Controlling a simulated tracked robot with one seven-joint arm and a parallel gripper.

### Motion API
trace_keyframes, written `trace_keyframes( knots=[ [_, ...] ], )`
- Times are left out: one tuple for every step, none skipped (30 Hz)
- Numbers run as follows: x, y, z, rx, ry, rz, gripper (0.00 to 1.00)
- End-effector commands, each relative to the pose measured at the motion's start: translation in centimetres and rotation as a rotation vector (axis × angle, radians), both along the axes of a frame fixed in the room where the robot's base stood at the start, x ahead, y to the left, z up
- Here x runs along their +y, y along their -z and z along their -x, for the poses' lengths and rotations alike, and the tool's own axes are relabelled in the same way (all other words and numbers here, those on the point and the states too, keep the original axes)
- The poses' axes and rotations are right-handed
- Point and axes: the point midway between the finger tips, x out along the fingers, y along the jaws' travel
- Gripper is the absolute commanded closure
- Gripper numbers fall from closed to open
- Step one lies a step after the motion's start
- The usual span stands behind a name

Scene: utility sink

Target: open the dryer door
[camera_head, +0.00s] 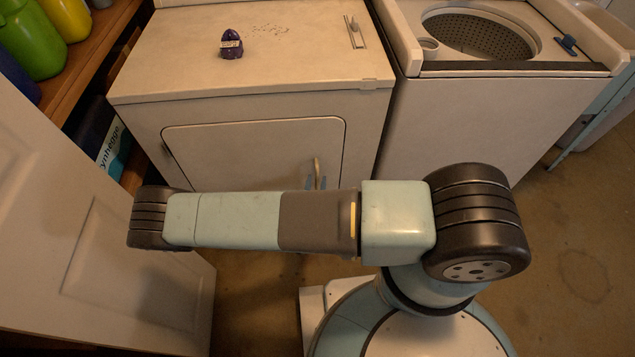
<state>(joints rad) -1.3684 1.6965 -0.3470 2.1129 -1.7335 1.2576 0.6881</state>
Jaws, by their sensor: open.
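The dryer (290,55) is a white box at the back, left of centre. Its front door (235,150) is a rounded panel that looks shut, and its lower part is hidden behind my arm. The door handle (317,168) is a small pale upright piece near the door's right side. My gripper (316,183) is mostly hidden behind my arm.
A small purple bottle (231,45) stands on the dryer top. An open top-loading washer (480,105) stands to the right. A white panelled door (90,225) is at left, beside a wooden shelf (95,50) with coloured bottles. The brown floor (570,230) at right is clear.

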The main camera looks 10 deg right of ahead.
Motion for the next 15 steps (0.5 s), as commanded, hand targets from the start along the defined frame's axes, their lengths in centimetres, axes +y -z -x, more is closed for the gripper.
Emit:
trace_keyframes(
  knots=[
    [-0.05, 0.01, -0.16, 0.0, 0.0, 0.0, 0.59],
    [-0.06, 0.0, -0.23, 0.0, 0.0, 0.0, 0.59],
    [-0.08, 0.0, -0.28, 0.0, 0.0, 0.0, 0.59],
    [-0.08, 0.0, -0.31, 0.0, 0.0, 0.0, 0.59],
    [-0.08, 0.0, -0.32, 0.0, 0.0, 0.0, 0.59],
    [-0.08, -0.01, -0.32, 0.0, 0.0, 0.0, 0.59],
    [-0.08, -0.01, -0.32, 0.0, 0.0, 0.0, 0.59],
    [-0.08, -0.01, -0.32, 0.0, 0.0, 0.0, 0.59],
    [-0.09, -0.01, -0.31, 0.0, 0.001, 0.0, 0.59],
    [-0.09, -0.02, -0.31, 0.0, 0.001, 0.0, 0.59],
    [-0.09, -0.02, -0.31, 0.0, 0.001, 0.0, 0.62],
    [-0.09, -0.02, -0.31, 0.0, 0.001, 0.0, 0.66],
    [-0.09, -0.02, -0.31, 0.0, 0.001, 0.0, 0.68],
    [-0.1, -0.02, -0.3, 0.0, 0.001, 0.0, 0.71],
    [-0.1, -0.02, -0.3, 0.0, 0.001, 0.0, 0.75]
  ],
)
